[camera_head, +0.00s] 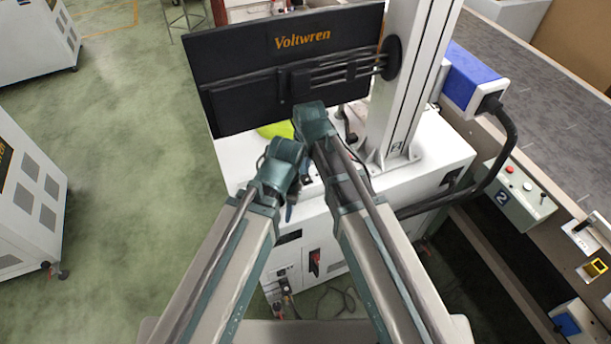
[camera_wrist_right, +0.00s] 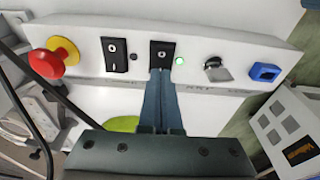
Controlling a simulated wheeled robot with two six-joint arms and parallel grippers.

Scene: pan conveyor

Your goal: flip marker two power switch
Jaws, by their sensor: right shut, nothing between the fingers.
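In the right wrist view, a pale control panel (camera_wrist_right: 212,70) carries two black rocker switches. The left rocker (camera_wrist_right: 114,54) shows O and I marks. The middle rocker (camera_wrist_right: 162,50) shows its O half; its lower half is hidden behind my right gripper (camera_wrist_right: 161,73). The gripper is shut and empty, its fingertips at that rocker; contact is hard to judge. A green lamp (camera_wrist_right: 179,61) beside it glows. In the head view, the white Voltwren machine (camera_head: 432,152) stands ahead, and my arms hide its panel. My left arm's wrist (camera_head: 284,152) is there, but its fingers are not clear.
A red stop button (camera_wrist_right: 46,64) is left on the panel; a key switch (camera_wrist_right: 217,69) and blue socket (camera_wrist_right: 265,72) are right. A black monitor (camera_head: 235,65) overhangs my arms. A box marked 2 (camera_head: 515,205) stands by the conveyor (camera_head: 530,75).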

